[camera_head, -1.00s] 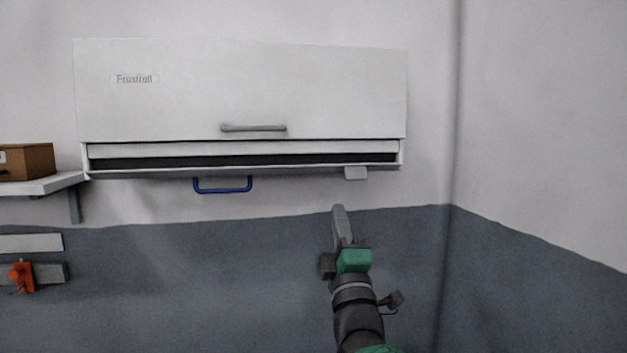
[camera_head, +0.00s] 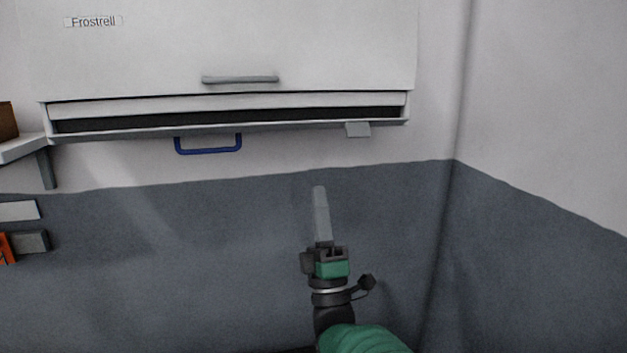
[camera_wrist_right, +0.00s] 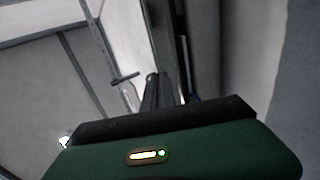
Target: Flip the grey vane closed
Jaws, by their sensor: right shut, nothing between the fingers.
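A white wall unit marked Frostrell (camera_head: 250,45) hangs on the wall. Above its lower edge runs a long dark slot (camera_head: 230,112). A thin light grey strip (camera_head: 250,127), which looks like the vane, lies along the slot's lower edge, with a small grey tab (camera_head: 358,130) hanging at its right end. The dark slot shows uncovered. My right gripper (camera_head: 319,190) is shut and empty, pointing up, below and left of the tab and apart from it. Its fingers (camera_wrist_right: 155,88) show in the wrist view. My left gripper is not in view.
A grey bar handle (camera_head: 240,79) is on the unit's front, and a blue handle (camera_head: 208,151) hangs below it. A shelf (camera_head: 25,147) with a brown box stands at left. A wall corner is at right.

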